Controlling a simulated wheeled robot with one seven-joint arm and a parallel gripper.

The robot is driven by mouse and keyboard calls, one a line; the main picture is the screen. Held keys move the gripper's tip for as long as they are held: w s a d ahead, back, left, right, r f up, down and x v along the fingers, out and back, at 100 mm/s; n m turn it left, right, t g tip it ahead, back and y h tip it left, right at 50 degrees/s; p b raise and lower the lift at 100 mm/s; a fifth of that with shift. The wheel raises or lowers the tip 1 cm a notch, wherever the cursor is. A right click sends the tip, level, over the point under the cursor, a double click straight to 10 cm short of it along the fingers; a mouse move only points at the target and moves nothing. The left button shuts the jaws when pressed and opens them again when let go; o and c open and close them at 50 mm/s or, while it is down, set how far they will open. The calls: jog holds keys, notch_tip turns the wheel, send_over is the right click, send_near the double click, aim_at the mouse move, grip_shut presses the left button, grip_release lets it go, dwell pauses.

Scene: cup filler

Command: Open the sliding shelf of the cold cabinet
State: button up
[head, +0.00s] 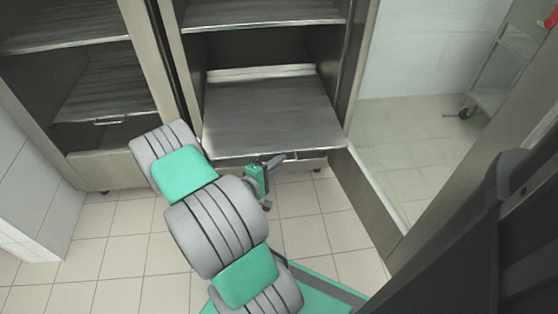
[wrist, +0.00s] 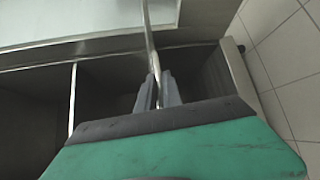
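The cold cabinet (head: 194,62) stands open at the back of the head view. Its sliding shelf (head: 268,110) is a flat grey metal sheet low in the middle bay. The shelf looks partly drawn out, its front edge toward me. My gripper (head: 285,158) is at that front edge, right of its middle. In the wrist view, my gripper's two dark fingers (wrist: 158,90) are close together on either side of a thin metal bar (wrist: 147,35), which looks like the shelf's handle. The contact itself is small and partly hidden in the head view.
A left bay (head: 105,80) holds another shelf with a small handle (head: 109,121). An upper shelf (head: 262,14) sits above the sliding one. Tiled floor (head: 120,255) in front is clear.

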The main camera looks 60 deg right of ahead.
jog(key=shift+o, duration=1.4)
jog(key=shift+w, duration=0.25)
jog(key=shift+o, duration=0.7)
jog(key=p+v, duration=0.2)
jog(key=v, duration=0.5)
jog(key=shift+a, duration=0.35)
